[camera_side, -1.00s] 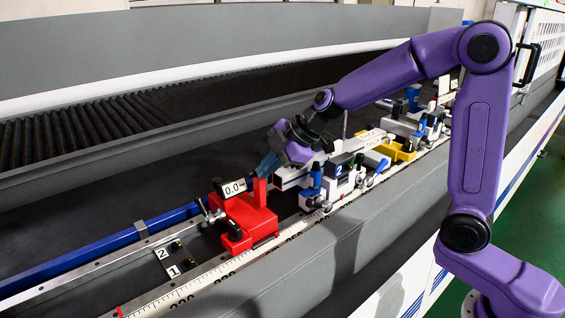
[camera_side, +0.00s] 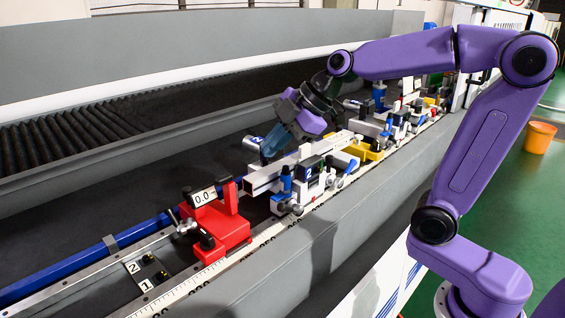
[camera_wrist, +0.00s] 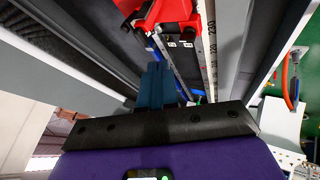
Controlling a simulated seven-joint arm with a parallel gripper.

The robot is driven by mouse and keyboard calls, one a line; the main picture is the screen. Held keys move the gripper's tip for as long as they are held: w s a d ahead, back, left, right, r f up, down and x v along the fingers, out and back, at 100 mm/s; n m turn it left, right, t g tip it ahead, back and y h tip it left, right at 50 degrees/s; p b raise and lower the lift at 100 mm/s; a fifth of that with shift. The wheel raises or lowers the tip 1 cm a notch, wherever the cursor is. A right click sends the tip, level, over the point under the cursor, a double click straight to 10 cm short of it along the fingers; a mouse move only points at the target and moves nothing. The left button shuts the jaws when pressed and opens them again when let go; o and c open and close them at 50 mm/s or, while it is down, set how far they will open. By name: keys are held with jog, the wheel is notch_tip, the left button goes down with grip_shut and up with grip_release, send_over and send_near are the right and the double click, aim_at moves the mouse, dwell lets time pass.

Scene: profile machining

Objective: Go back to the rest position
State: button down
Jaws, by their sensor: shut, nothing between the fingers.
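My gripper (camera_side: 272,150) has its blue-grey fingers closed with nothing between them. In the side view it is tilted down to the left, above and behind the white profile (camera_side: 262,184). It is apart from the red stop block (camera_side: 222,230), which sits on the rail to its left with a small "0.0" display (camera_side: 203,197). In the wrist view the closed fingers (camera_wrist: 155,85) point toward the red block (camera_wrist: 165,12) at the top. No workpiece is in the gripper.
White-and-blue clamp units (camera_side: 290,192) and a yellow clamp (camera_side: 362,150) line the rail to the right. A ruler (camera_side: 190,288) runs along the near edge. A grey machine wall (camera_side: 250,45) stands behind.

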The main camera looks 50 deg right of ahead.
jog(key=s+d+f+m+g+h, duration=0.1)
jog(key=s+f, duration=0.3)
jog(key=s, duration=0.5)
jog(key=s+d+f+m+g+h, duration=0.1)
jog(key=s+d+f+g+h, duration=0.1)
jog(key=s+f, duration=0.3)
jog(key=s+d+f+m+g+h, duration=0.1)
jog(key=s+f, duration=0.3)
jog(key=s, duration=0.9)
jog(key=shift+d+f+m+g+h, duration=0.15)
jog(key=shift+d+m+g+h, duration=0.3)
jog(key=shift+g, duration=0.45)
